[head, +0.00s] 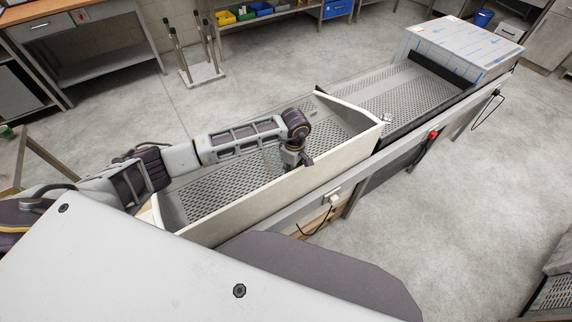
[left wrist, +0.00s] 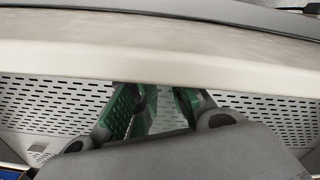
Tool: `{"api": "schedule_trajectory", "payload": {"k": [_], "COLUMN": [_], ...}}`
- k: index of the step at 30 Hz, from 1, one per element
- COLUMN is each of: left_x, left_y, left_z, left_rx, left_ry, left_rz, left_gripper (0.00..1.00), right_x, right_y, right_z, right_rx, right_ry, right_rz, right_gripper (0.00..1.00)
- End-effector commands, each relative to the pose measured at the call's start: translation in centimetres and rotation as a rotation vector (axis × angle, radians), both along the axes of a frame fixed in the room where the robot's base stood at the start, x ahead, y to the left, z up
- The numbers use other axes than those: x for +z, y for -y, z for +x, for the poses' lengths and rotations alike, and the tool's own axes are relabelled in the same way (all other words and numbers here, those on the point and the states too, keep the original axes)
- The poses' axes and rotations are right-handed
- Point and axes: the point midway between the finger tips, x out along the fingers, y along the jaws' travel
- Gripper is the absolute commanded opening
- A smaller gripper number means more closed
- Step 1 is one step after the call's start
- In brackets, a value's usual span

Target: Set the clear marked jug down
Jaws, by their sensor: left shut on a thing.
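My left arm reaches over a long cream-walled trough (head: 262,203) with a perforated grey floor. My left gripper (head: 300,163) points down inside it, close to the near wall. In the left wrist view the green finger pads of the left gripper (left wrist: 152,106) close on a pale, see-through thing, which I take for the clear jug (left wrist: 150,100). Only a narrow part of it shows; its markings and base are hidden, so I cannot tell whether it touches the floor. In the head view I cannot make out the jug. My right gripper is not in view.
A perforated conveyor section (head: 405,93) continues right to a metal-topped box (head: 465,42). A red knob (head: 433,134) sits on the near side rail. The trough's near wall (left wrist: 160,62) rises close to the fingers. The trough floor left of the gripper looks clear.

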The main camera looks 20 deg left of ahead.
Motion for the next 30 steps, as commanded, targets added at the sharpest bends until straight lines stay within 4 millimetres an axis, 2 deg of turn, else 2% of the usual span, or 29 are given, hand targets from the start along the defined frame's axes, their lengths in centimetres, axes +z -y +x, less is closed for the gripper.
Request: {"api": "schedule_trajectory", "payload": {"k": [5, 11, 22, 30], "left_x": [0.6, 2.6, 9.3, 14.4], "left_y": [0.0, 0.0, 0.0, 0.0], "left_z": [0.1, 0.1, 0.1, 0.1], "left_rx": [0.001, 0.000, 0.000, 0.000], "left_ry": [0.002, 0.004, 0.005, 0.005], "left_rz": [-0.001, 0.000, 0.001, 0.000], "left_gripper": [0.00, 0.00, 0.00, 0.00], "right_x": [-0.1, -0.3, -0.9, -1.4], "right_y": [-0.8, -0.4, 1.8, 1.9], "right_z": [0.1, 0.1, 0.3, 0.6], "right_rx": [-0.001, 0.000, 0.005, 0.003], "right_ry": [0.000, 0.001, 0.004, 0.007], "right_rz": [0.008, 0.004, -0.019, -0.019], "right_gripper": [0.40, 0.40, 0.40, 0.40]}}
